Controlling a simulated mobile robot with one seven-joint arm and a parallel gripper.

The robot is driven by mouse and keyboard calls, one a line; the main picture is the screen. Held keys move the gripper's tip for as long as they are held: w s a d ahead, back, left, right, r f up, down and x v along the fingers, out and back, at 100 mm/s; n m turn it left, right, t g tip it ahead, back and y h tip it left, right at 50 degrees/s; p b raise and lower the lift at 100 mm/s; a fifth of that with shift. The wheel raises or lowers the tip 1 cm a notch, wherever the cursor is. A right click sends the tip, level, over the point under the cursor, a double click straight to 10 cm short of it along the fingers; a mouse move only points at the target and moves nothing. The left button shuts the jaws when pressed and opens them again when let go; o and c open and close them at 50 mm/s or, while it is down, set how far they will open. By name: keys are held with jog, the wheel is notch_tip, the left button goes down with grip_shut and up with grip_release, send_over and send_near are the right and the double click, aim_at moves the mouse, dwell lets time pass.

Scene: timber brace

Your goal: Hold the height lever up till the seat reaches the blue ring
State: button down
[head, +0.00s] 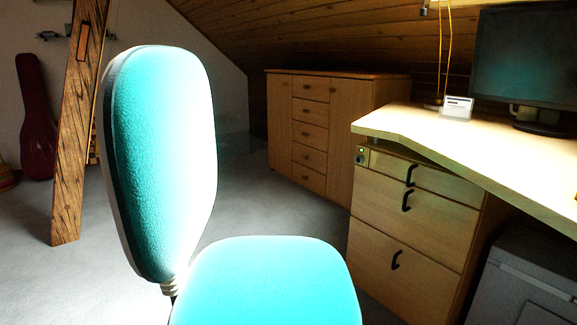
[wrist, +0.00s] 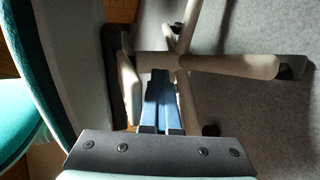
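The office chair shows in the head view with a teal backrest (head: 160,160) and a teal seat (head: 270,285). In the wrist view, part of the chair's seat (wrist: 45,75) is at the left, with cream tubes of its base (wrist: 235,66) beyond. My gripper (wrist: 160,74) has two blue fingers lying close together, with no clear gap or object between them. A cream paddle-like piece (wrist: 130,88), which looks like the height lever, is just left of the fingertips; I cannot tell whether they touch. The blue ring is not visible in either view.
A wooden desk (head: 470,145) with drawers (head: 400,220) stands right of the chair. A grey box (head: 520,280) is under it. A wooden cabinet (head: 340,130) is behind, and a timber brace (head: 75,130) stands at the left. Grey carpet (head: 270,210) is open between.

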jog(key=shift+r+p, duration=2.65)
jog(key=shift+r, duration=0.2)
dwell(3.8)
notch_tip(320, 180, down, 5)
jog(key=b, duration=0.4)
jog(key=shift+r+b, duration=0.2)
jog(key=shift+b, duration=0.1)
